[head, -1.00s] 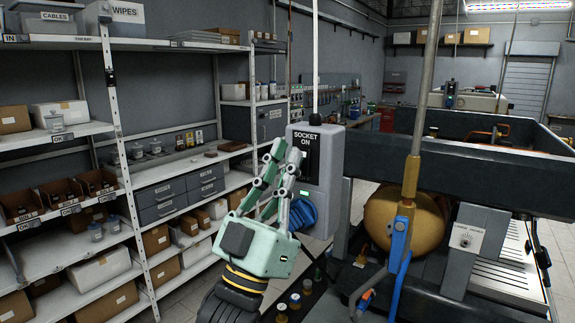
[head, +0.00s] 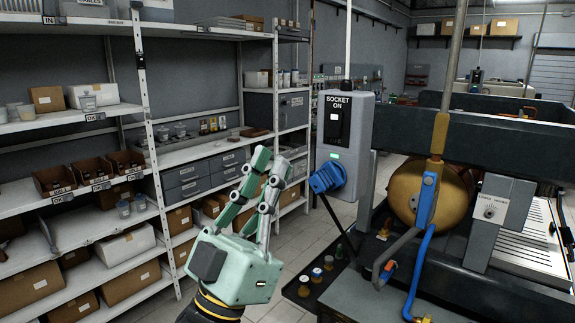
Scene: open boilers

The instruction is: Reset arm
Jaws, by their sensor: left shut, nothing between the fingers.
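My left gripper (head: 272,168) is green and grey and points up in the middle of the head view. Its fingers are shut with nothing between them. It is left of the grey socket box (head: 359,135) and appears apart from it. The box is labelled "SOCKET ON", with a black switch and a lit green light. A blue plug (head: 327,178) sits at the lower front of the box, with a dark cable hanging down. My right gripper is not in view.
Shelves (head: 100,120) with boxes and bins fill the left side. At the right stands a machine with a brass boiler (head: 405,195), a blue-handled lever (head: 427,195) and a grey panel (head: 490,212). A dark tray (head: 305,292) with small knobs lies below the socket box. Floor shows between shelves and machine.

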